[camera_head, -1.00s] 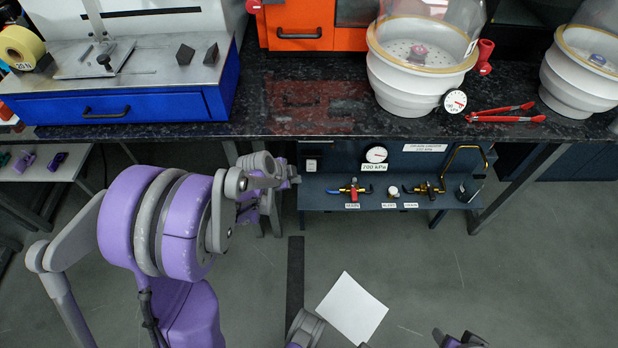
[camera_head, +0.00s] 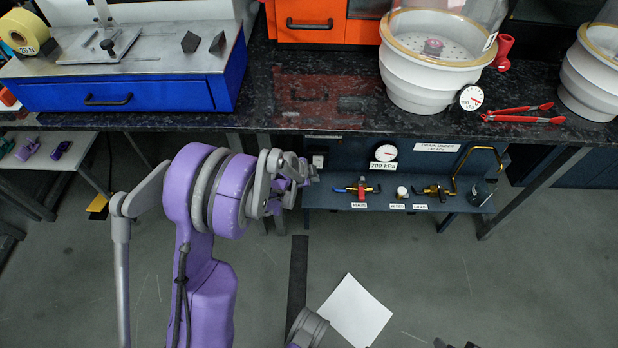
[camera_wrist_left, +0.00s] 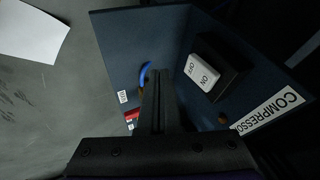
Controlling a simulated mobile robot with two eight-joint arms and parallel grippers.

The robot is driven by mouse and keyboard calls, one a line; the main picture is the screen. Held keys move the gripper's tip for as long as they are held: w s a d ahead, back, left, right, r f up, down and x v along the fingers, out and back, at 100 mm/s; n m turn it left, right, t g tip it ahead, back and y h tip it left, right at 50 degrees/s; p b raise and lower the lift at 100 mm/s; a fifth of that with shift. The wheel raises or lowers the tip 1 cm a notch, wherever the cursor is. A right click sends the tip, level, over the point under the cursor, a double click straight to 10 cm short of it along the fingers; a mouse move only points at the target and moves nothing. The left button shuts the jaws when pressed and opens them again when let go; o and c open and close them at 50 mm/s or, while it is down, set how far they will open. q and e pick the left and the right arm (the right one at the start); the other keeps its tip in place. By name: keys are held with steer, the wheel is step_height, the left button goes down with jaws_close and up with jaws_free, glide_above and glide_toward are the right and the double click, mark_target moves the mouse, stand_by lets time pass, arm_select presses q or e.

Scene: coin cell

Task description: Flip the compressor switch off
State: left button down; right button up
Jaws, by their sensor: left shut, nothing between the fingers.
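The compressor switch (camera_head: 318,160) is on the left of the dark blue panel under the bench. In the left wrist view it is a white rocker (camera_wrist_left: 202,73) marked OFF and ON, set in a black housing, with a COMPRESSOR label (camera_wrist_left: 268,112) beside it. I cannot tell which half is pressed in. My left gripper (camera_head: 313,173) is at the panel's left end, just below the switch in the head view. In the left wrist view its shut, empty fingers (camera_wrist_left: 158,80) lie left of the rocker, with a gap visible between them. My right gripper cannot be made out clearly at the bottom edge.
The panel carries a 700 kPa gauge (camera_head: 384,153), a red-handled valve (camera_head: 361,189), a brass drain valve (camera_head: 436,190) and a bent brass pipe (camera_head: 487,151). The benchtop (camera_head: 340,119) overhangs it. A white sheet (camera_head: 354,310) lies on the open floor.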

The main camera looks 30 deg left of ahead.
mark_target(318, 162)
arm_select(q)
steer(key=shift+w+a+f, duration=0.1)
steer(key=shift+w+a, duration=0.4)
steer(key=shift+w, duration=0.2)
steer(key=shift+w+a, duration=0.45)
steer(key=shift+w, duration=0.2)
steer(key=shift+w+a+f+t+b, duration=0.1)
steer(key=shift+w+f+t+b, duration=0.15)
steer(key=shift+t+b, duration=0.15)
steer(key=shift+r, duration=0.2)
